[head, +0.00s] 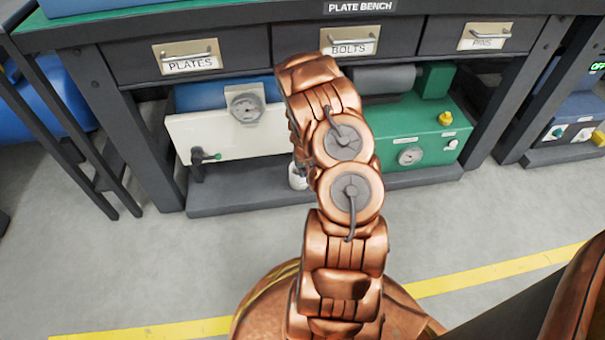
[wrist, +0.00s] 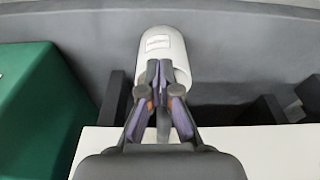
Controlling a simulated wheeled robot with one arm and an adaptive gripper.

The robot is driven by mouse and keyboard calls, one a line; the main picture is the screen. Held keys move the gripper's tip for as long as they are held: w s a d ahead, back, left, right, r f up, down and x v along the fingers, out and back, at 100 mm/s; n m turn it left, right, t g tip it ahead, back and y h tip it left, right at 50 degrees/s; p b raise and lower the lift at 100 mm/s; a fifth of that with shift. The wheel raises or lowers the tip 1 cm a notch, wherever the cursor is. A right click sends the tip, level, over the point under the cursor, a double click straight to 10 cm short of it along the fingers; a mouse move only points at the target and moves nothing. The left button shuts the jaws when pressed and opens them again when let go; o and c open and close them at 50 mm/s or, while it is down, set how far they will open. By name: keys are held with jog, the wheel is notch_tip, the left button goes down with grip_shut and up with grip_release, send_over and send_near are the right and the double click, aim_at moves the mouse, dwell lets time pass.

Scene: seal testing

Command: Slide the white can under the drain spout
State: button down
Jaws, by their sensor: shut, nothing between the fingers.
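The white can (wrist: 163,45) has a small label and sits on the grey base shelf, straight ahead of my gripper (wrist: 160,72) in the wrist view. My gripper is shut and empty; its fingertips overlap the can's near end, and I cannot tell whether they touch it. In the head view only a sliver of the can (head: 297,178) shows at the left edge of my arm, which hides my gripper. The drain spout (head: 198,158), dark with a green-tipped handle, sticks out of the cream tank's front, left of the can.
A green machine (head: 430,128) stands to the right. The grey base shelf (head: 235,198) runs beneath both, with bare shelf between spout and can. Drawers and bench legs frame the space.

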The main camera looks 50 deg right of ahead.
jog(key=shift+w+d+f+b, duration=0.2)
jog(key=shift+w+f+b, duration=0.35)
jog(key=shift+f+b, duration=0.15)
jog(key=shift+f, duration=0.2)
jog(key=shift+s, duration=0.1)
jog(key=shift+s+a+f+p, duration=0.1)
jog(key=shift+s+a+p, duration=0.6)
jog(key=shift+p, duration=0.35)
jog(key=shift+s+d, duration=0.1)
